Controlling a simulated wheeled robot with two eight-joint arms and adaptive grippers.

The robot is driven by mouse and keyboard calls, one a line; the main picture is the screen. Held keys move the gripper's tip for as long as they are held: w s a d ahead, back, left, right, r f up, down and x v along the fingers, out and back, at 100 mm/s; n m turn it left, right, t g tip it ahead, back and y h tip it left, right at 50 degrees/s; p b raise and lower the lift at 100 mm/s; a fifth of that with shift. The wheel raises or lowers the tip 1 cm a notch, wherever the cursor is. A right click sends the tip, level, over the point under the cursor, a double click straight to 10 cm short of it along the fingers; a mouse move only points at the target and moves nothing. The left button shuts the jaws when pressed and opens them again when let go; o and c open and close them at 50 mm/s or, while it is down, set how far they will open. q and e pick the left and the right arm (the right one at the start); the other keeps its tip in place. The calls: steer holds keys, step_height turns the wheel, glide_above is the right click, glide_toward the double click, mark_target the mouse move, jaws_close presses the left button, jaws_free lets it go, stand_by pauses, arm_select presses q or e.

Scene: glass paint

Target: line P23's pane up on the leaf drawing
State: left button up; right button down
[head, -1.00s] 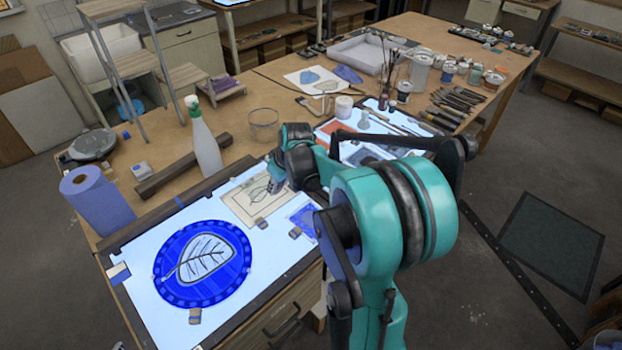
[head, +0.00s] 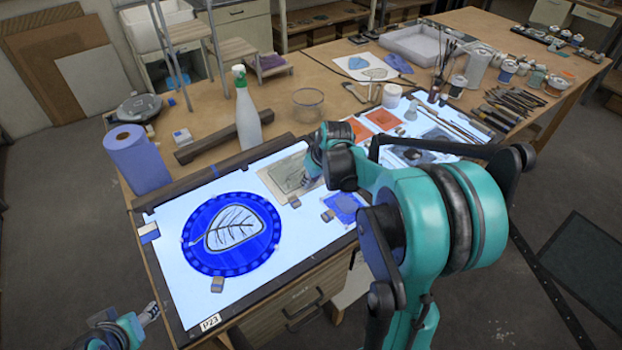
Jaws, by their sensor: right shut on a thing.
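On the lit panel (head: 180,285), a tag reading P23 (head: 210,322) sits at the front edge. A beige sheet (head: 265,182) lies at the panel's back right, with a greyish rectangular pane (head: 287,178) over its middle; its drawn lines are faint. My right gripper (head: 312,176) is at the pane's right edge, pointing down and shut on it; its fingertips are small and partly hidden by my arm. A round blue piece (head: 200,222) with a clear leaf shape and dark veins lies left of the sheet. My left gripper (head: 150,312) is at the lower left, off the panel; its jaws are unclear.
Small blocks (head: 217,285) lie around the blue piece and sheet. A small blue pane (head: 345,208) lies right of the sheet. A spray bottle (head: 247,115), dark bar (head: 225,135), blue roll (head: 137,160) and glass bowl (head: 308,104) stand behind the panel.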

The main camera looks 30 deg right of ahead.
steer(key=shift+f+b, duration=0.45)
steer(key=shift+f, duration=0.1)
stand_by(1.5)
steer(key=c, duration=1.3)
jaws_free()
steer(key=shift+o, duration=0.2)
steer(key=v, duration=1.2)
steer(key=s+a+f+t, duration=0.1)
steer(key=s+a+f, duration=0.1)
steer(key=s+a, duration=0.2)
steer(key=s+a+f+b, duration=0.1)
steer(key=s+a+f, duration=0.2)
steer(key=s+a, duration=0.2)
steer(key=s+a+f+m+t+b, duration=0.1)
steer(key=s+a+f, duration=0.1)
steer(key=s+a, duration=0.3)
steer(key=shift+s+a+f+t, duration=0.1)
steer(key=shift+a+t, duration=0.05)
steer(key=shift+a, duration=0.35)
steer(key=shift+s+a+f+t, duration=0.1)
steer(key=shift+a+t, duration=0.05)
steer(key=shift+a, duration=0.3)
